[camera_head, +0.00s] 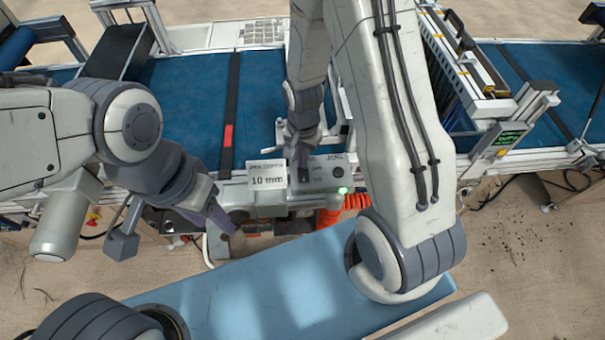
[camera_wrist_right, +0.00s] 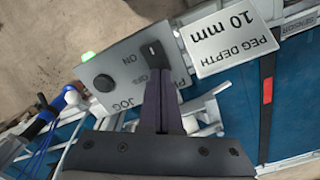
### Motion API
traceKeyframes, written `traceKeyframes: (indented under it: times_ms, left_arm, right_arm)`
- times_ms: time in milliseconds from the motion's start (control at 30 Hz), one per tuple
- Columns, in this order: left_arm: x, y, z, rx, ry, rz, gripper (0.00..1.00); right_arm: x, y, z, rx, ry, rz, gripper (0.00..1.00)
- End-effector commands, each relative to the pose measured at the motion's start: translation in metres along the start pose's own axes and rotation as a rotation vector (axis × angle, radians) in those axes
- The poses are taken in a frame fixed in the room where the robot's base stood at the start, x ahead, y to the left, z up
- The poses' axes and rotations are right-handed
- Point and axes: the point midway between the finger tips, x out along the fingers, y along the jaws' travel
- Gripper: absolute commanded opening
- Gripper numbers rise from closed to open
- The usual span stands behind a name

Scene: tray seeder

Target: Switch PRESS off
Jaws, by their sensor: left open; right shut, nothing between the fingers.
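The grey control panel (camera_head: 322,168) sits at the front edge of the machine. In the right wrist view the panel (camera_wrist_right: 125,72) appears upside down, with ON and partly covered OFF lettering beside a black switch (camera_wrist_right: 152,50). My right gripper (camera_head: 304,174) is shut and empty, its fingertips (camera_wrist_right: 158,82) right at the switch; I cannot tell whether they touch it. They hide part of the switch and the PRESS label, so its position is unclear. A green lamp (camera_head: 343,190) on the panel edge is lit. My left gripper (camera_head: 172,232) is open and empty, left of the panel.
A round black JOG button (camera_wrist_right: 104,83) is beside the switch. A white "PEG DEPTH 10 mm" sign (camera_head: 268,178) stands just left of the panel. A blue conveyor belt (camera_head: 185,95) lies behind. An orange coiled hose (camera_head: 330,218) hangs below the panel. A small green-lit display (camera_head: 508,137) is at right.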

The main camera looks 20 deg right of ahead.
Motion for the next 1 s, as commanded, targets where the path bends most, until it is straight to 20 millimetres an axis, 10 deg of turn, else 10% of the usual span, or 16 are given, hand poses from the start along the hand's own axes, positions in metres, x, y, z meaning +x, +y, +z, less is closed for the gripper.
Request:
traceKeyframes:
  times_ms: [1000]
  left_arm:
    - [0.0061, -0.0004, 0.0003, 0.000, 0.000, 0.000, 0.50]
  right_arm:
    - [0.0078, -0.0001, 0.0000, 0.000, 0.000, 0.000, 0.00]
